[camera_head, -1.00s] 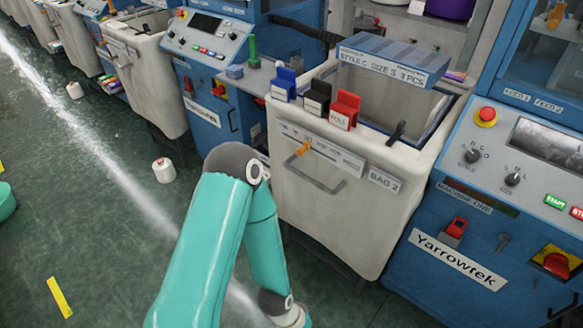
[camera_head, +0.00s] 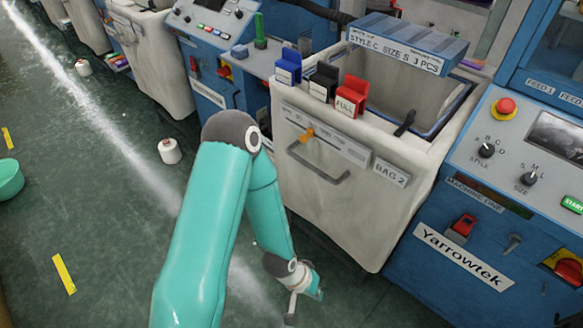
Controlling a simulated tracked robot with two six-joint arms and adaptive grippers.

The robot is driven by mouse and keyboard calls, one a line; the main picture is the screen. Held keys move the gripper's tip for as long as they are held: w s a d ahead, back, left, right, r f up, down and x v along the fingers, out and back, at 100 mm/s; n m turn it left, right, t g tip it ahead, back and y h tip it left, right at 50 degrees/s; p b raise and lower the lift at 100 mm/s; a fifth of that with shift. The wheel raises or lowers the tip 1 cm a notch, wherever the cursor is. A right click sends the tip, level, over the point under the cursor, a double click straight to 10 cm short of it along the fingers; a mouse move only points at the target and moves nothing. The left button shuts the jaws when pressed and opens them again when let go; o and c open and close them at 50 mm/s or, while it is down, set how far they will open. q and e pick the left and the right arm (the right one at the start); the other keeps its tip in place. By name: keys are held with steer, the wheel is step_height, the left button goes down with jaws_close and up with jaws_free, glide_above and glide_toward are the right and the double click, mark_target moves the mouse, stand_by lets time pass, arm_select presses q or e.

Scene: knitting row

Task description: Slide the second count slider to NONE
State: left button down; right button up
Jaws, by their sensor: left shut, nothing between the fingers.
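The count slider that shows is a small orange knob (camera_head: 306,135) on a pale scale strip (camera_head: 340,148) across the front of the white bin marked BAG 2 (camera_head: 392,172). The knob sits toward the left part of the strip. The scale words are too small to read, so I cannot tell which is NONE. My left arm is bent, with its elbow left of the bin. My left gripper (camera_head: 291,312) is low at the bottom edge, below and apart from the slider, shut and empty, partly cut off by the frame. My right gripper is not in view.
A grey handle (camera_head: 320,170) lies just below the strip. Blue, black and red FULL (camera_head: 350,96) clips stand on the bin's rim. A blue machine marked Yarrowtek (camera_head: 462,258) stands to the right. A white cone (camera_head: 170,151) is on the open floor at left.

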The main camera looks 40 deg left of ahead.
arm_select(q)
steer(key=w+a+r+n+t+b, duration=0.25)
steer(key=w+a+n+t, duration=0.2)
steer(key=w+a, duration=0.35)
arm_select(e)
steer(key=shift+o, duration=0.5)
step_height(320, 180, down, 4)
steer(key=shift+b, duration=0.3)
arm_select(q)
steer(key=n+t+y+b, duration=0.2)
steer(key=n+t+b, duration=0.55)
steer(key=t, duration=0.35)
glide_toward(319, 138)
steer(key=shift+n, duration=0.4)
steer(key=w, duration=0.2)
steer(key=w+d+p, duration=0.1)
steer(key=w, duration=0.1)
steer(key=shift+w+d+r, duration=0.1)
steer(key=shift+w+r, duration=0.1)
steer(key=shift+w, duration=0.9)
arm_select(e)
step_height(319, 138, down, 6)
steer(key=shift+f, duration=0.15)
arm_select(q)
steer(key=shift+a+y, duration=0.2)
steer(key=shift+y, duration=0.1)
